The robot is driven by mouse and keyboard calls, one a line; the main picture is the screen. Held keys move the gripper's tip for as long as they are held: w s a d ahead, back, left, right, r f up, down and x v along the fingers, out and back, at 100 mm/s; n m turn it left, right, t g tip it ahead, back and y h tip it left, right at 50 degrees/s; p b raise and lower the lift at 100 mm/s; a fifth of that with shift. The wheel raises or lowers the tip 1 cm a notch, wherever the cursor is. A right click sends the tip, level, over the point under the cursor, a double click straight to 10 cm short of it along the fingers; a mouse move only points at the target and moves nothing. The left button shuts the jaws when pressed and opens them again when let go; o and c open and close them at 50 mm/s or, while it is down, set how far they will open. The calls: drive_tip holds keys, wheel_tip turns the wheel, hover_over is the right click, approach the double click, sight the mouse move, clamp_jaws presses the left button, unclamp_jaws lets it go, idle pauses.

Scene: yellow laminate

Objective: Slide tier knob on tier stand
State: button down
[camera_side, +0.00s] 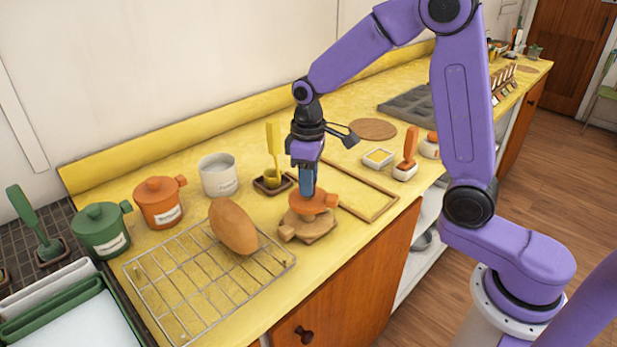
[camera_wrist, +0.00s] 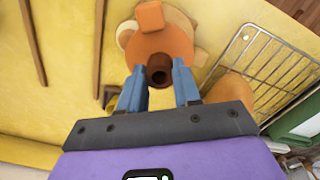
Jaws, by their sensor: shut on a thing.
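The tier stand is on the counter below my gripper. Its pale wooden base (camera_side: 309,232) shows in the side view, with an orange round tier (camera_side: 322,203) above it. In the wrist view the orange tier (camera_wrist: 157,45) has a tab and covers most of the wooden base. A brown, hollow-looking tier knob (camera_wrist: 159,75) is between my blue fingertips. My gripper (camera_side: 308,190) is shut on it and points down over the tier; its fingers also show in the wrist view (camera_wrist: 159,72). The knob's lower end and any contact with the stand are hidden.
A wire rack (camera_side: 178,292) with a brown loaf (camera_side: 233,226) is left of the stand. An orange pot (camera_side: 158,203), a green pot (camera_side: 101,231) and a white canister (camera_side: 219,176) stand behind the rack. The counter edge is close in front.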

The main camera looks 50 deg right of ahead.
drive_tip(key=shift+f, duration=0.1)
drive_tip(key=shift+f, duration=0.4)
drive_tip(key=shift+f, duration=0.15)
idle(0.6)
drive_tip(key=c, duration=0.7)
unclamp_jaws()
drive_tip(key=shift+c, duration=0.6)
drive_tip(key=shift+r, duration=3.55)
drive_tip(key=shift+s, duration=0.1)
